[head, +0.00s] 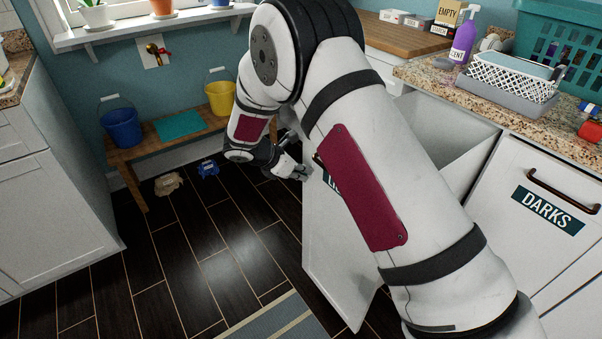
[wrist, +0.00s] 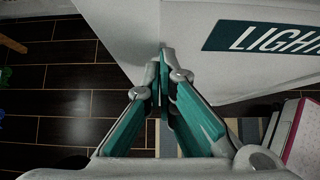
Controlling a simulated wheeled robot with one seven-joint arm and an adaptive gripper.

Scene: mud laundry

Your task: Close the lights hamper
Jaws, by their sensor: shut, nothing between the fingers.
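The lights hamper (head: 332,255) is a white cabinet bin that stands pulled out from the counter, its inside open at the top. My arm hides much of its front and most of its label in the head view. In the wrist view its white front (wrist: 125,28) bears a teal label (wrist: 265,37) reading "LIGH". My gripper (head: 301,172) is at the upper left edge of the hamper's front.
The darks hamper (head: 535,225) is shut at the right. A wooden bench (head: 150,145) with a blue bucket (head: 122,127) and a yellow bucket (head: 219,98) stands at the back left. A striped rug (head: 275,322) lies in front.

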